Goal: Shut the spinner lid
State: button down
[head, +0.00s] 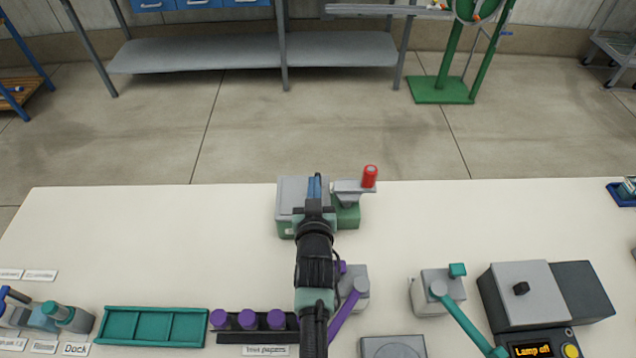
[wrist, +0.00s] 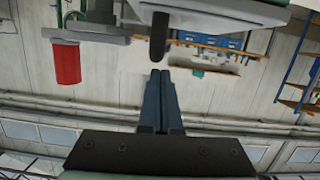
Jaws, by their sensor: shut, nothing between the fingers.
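A grey-topped box with a green base (head: 290,229), which I take to be the spinner, stands near the far edge of the table. A grey arm with a red handle (head: 370,176) projects at its right; the handle also shows in the wrist view (wrist: 68,63). My gripper (head: 315,180) is over the box and hides part of its top. In the wrist view my gripper's fingers (wrist: 158,74) are together and empty, just below a dark rounded part (wrist: 158,38). I cannot tell the lid's angle or whether the fingers touch it.
Nearer on the table are a teal tray (head: 155,326), a rack with purple caps (head: 248,318), a grey device with a teal lever (head: 440,290) and a lamp box (head: 525,290). The table is clear left and right of the spinner.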

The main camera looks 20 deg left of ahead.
jog(key=shift+d+f+m+y+b, duration=0.25)
jog(key=shift+f+m+y+b, duration=0.1)
jog(key=shift+m, duration=0.15)
jog(key=shift+f, duration=0.1)
jog(key=s+d+r, duration=0.1)
jog(key=s+r, duration=0.5)
jog(key=s, duration=0.3)
jog(key=shift+s+d+r, duration=0.15)
jog(key=shift+s+d, duration=0.1)
jog(key=shift+s, duration=0.15)
dwell(0.4)
